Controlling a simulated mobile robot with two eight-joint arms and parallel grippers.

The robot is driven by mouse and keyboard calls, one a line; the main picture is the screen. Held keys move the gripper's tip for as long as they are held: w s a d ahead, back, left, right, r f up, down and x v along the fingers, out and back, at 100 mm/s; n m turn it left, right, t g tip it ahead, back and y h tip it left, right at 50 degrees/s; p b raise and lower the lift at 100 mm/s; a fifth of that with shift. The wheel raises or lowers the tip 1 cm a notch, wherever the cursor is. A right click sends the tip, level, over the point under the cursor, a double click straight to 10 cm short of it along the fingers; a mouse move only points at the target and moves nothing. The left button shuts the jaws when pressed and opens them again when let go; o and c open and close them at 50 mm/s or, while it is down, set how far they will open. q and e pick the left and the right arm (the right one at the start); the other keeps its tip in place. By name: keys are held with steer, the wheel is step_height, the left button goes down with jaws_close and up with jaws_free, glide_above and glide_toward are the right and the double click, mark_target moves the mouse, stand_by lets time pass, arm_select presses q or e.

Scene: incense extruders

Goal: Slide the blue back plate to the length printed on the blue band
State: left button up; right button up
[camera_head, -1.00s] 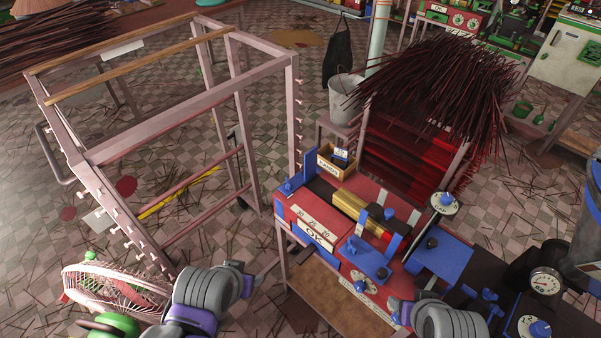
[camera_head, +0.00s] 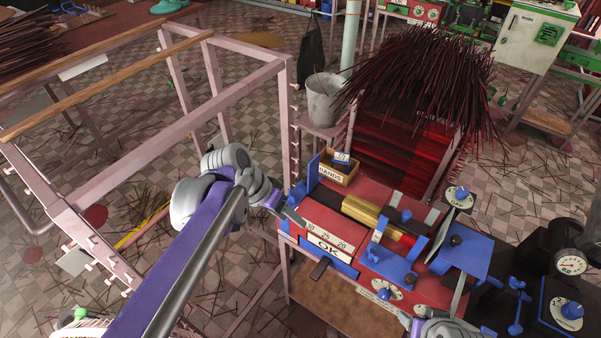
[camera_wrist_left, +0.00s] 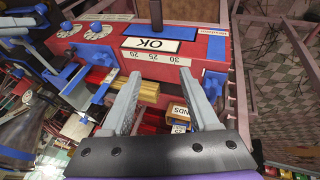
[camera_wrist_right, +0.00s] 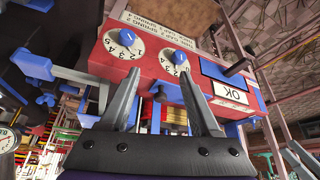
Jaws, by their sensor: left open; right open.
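The blue back plate (camera_head: 313,172) stands upright at the left end of the red extruder (camera_head: 385,288), by the 30 end of the white 30-25-20 scale (camera_head: 329,226). A blue part with a knob (camera_wrist_left: 214,84) shows at that end in the left wrist view. My left gripper (camera_head: 292,214) is open and empty at the machine's front left corner, near the back plate. A blue-and-white item (camera_head: 342,158), possibly the band, sits at the BANDS box; its print is too small to read. My right gripper (camera_wrist_right: 160,76) is open in front of the dials, apart from them.
A gold block (camera_head: 361,211) lies in the channel. The OK plate (camera_head: 325,247) is on the front. A pink frame rack (camera_head: 130,165) stands left; a bucket (camera_head: 323,100) stands behind.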

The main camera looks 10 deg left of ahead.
arm_select(q)
steer(key=w+m+h+b, duration=0.1)
steer(key=w+m+h, duration=0.15)
steer(key=w, duration=0.55)
steer(key=m+g+h+b, duration=0.1)
steer(key=m+h+b, duration=0.1)
steer(key=m+h, duration=0.25)
glide_toward(309, 178)
steer(key=shift+n, duration=0.3)
steer(key=x, duration=0.5)
steer(key=shift+a, duration=0.1)
steer(key=w+a+f+m+g+h+b, duration=0.1)
steer(key=w+a+f+m+h+b, duration=0.15)
steer(key=a+f+m+h, duration=0.6)
steer(key=d, duration=0.3)
steer(key=w+d+r+y+p, duration=0.1)
steer(key=d, duration=0.2)
steer(key=d+n+y, duration=0.1)
steer(key=d, duration=0.2)
steer(key=shift+w+r+y, duration=0.2)
steer(key=shift+w+y, duration=0.05)
arm_select(e)
steer(key=f, duration=0.1)
steer(key=s+f, duration=0.1)
steer(key=f, duration=0.3)
steer(key=shift+s+d+f, duration=0.2)
steer(key=shift+s+d, duration=0.05)
steer(key=shift+s, duration=0.1)
arm_select(q)
steer(key=shift+c, duration=0.3)
